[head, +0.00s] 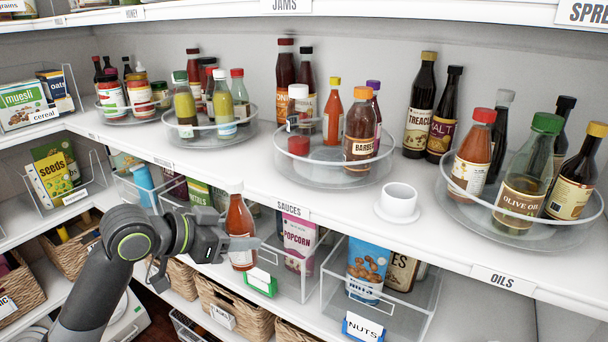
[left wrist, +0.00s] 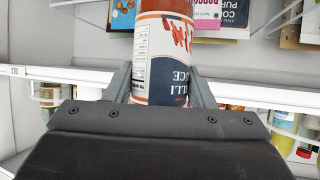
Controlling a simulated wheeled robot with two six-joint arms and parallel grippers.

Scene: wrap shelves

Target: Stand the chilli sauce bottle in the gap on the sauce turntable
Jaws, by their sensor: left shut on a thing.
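The chilli sauce bottle (head: 240,222), with red-orange sauce and a pale cap, is held upright in my left gripper (head: 243,243), in front of the shelf edge and below the turntable. In the left wrist view the bottle (left wrist: 163,50) sits between both fingers, its label upside down. The sauce turntable (head: 335,182) is a clear round tray above the SAUCES label. Several bottles stand on it, including a barbecue bottle (head: 361,138) at the right and a yellow-capped red bottle (head: 333,115). My right gripper is not in view.
A white round holder (head: 398,202) stands on the shelf right of the turntable. Another turntable (head: 212,133) stands left, the oils turntable (head: 480,215) right. The shelf lip and clear bins with popcorn (head: 299,240) and nuts (head: 368,265) are close to the bottle.

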